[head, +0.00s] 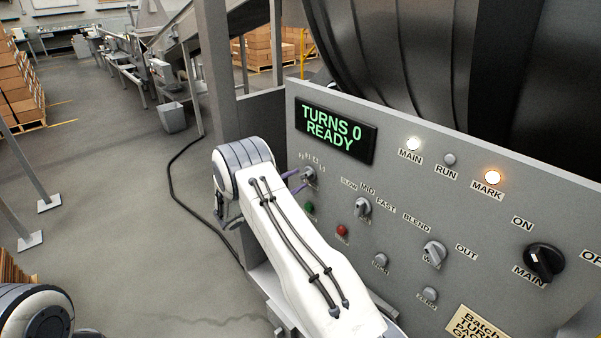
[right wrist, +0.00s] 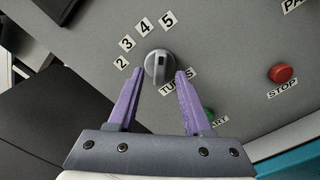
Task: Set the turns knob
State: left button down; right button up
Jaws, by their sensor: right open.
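The turns knob (head: 309,177) is a small grey knob at the left of the control panel (head: 400,235). In the right wrist view the knob (right wrist: 158,66) has the numbers 2 to 5 in an arc above it. Its dark mark points roughly up, toward the side of 4 and 5; the exact number is unclear. My right gripper (head: 296,181) has its purple fingers open at the panel. In the right wrist view the open fingers (right wrist: 160,74) stand on either side of the knob, with gaps visible. My left gripper is out of view.
The display (head: 335,135) reads TURNS 0 READY. Below the knob are a green start button (head: 310,208) and a red stop button (head: 342,231). A speed knob (head: 362,208) stands to the right. MAIN and MARK lamps are lit. The floor to the left is open.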

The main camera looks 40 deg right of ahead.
jog(key=shift+w+d+p, duration=0.1)
jog(key=shift+d+p, duration=0.2)
jog(key=shift+d, duration=0.85)
grip_shut()
